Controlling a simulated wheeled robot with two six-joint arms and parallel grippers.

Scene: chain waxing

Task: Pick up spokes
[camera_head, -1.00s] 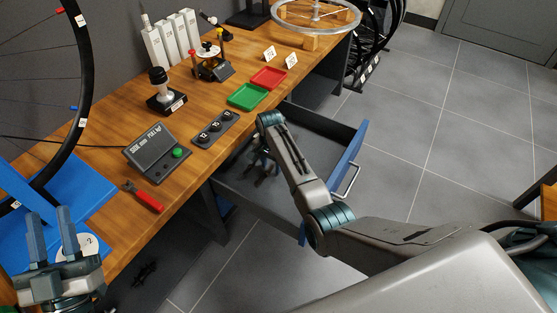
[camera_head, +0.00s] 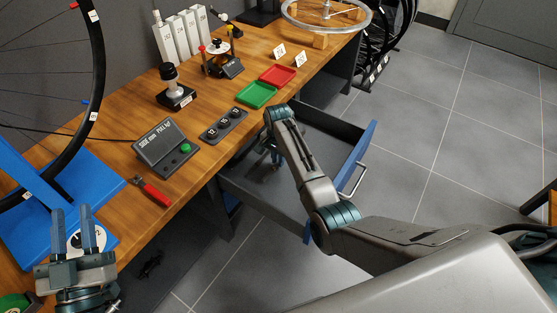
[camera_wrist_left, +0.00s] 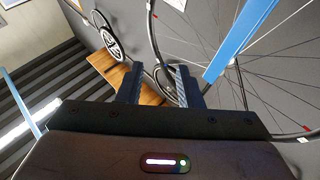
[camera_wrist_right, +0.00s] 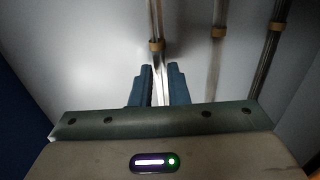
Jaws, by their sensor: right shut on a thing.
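Three bundles of thin metal spokes with tan bands show in the right wrist view, lying in the grey drawer (camera_head: 300,207). The left bundle (camera_wrist_right: 155,25) runs down between the fingers of my right gripper (camera_wrist_right: 160,72), which is shut on it. A middle bundle (camera_wrist_right: 215,60) and a right bundle (camera_wrist_right: 270,45) lie to the right, apart from the fingers. In the head view my right arm reaches down into the open drawer, and its forearm hides much of the inside. My left gripper (camera_head: 73,230) is open and empty above the left end of the bench.
The wooden bench (camera_head: 150,215) holds a grey device with a green button (camera_head: 168,147), red-handled pliers (camera_head: 152,191), a green tray (camera_head: 257,95) and a red tray (camera_head: 277,76). A wheel (camera_head: 95,60) stands at left by a blue stand (camera_head: 45,190). The floor right of the drawer is clear.

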